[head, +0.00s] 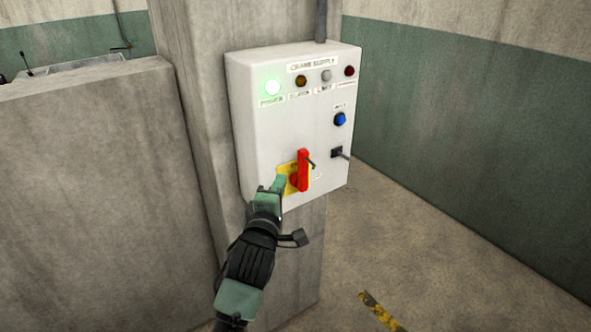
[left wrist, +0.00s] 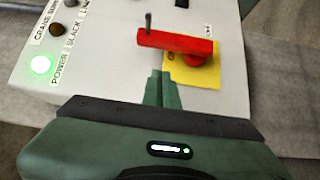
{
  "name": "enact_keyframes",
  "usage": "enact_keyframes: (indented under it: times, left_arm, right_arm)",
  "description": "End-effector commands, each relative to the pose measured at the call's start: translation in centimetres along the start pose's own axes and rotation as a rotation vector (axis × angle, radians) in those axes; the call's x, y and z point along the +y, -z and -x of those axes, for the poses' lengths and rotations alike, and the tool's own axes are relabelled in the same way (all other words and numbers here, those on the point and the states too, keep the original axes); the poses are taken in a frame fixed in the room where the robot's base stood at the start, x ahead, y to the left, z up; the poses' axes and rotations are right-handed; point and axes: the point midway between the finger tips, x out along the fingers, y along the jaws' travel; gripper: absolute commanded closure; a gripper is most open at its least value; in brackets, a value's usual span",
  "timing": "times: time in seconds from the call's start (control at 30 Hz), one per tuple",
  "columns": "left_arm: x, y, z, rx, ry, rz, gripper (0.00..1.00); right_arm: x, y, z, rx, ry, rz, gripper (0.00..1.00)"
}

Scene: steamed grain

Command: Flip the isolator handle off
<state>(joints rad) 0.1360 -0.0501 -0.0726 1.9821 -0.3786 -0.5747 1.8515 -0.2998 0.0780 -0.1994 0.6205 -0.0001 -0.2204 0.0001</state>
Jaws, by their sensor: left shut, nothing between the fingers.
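The red isolator handle (head: 303,170) stands upright on a yellow plate (head: 284,169) low on the white crane supply box (head: 260,130). The handle also shows in the left wrist view (left wrist: 175,41), lying across the picture there, with its yellow plate (left wrist: 208,75) behind. My left gripper (head: 277,184) is shut and empty, just left of the handle's lower part. In the left wrist view its closed fingertips (left wrist: 162,76) are beside the handle and the plate's edge; I cannot tell whether they touch. My right gripper is in neither view.
The green power lamp (head: 272,87) is lit; other lamps beside it look dark. A blue button (head: 340,119) and a small black switch (head: 338,153) are on the box's right side. The box hangs on a concrete column (head: 195,100). A low concrete wall (head: 90,190) stands at left; floor is clear at right.

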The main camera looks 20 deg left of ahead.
Motion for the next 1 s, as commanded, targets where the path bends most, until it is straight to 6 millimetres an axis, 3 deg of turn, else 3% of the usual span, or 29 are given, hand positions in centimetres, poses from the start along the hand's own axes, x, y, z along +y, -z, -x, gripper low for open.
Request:
enact_keyframes:
  times: [0.1,0.3,0.83,1.0]
  left_arm:
    - [0.4,-0.6,-2.1,-0.002,0.001,0.000,1.00]
    - [0.1,-2.4,-3.8,-0.001,0.002,0.001,1.00]
    - [-0.1,-2.9,-4.3,-0.001,0.001,0.001,1.00]
    - [0.0,-3.0,-5.5,0.000,0.000,0.003,1.00]
  right_arm:
    - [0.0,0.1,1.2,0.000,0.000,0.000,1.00]
    - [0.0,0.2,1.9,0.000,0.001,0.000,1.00]
    - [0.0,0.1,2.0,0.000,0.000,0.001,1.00]
    - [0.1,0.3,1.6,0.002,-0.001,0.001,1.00]
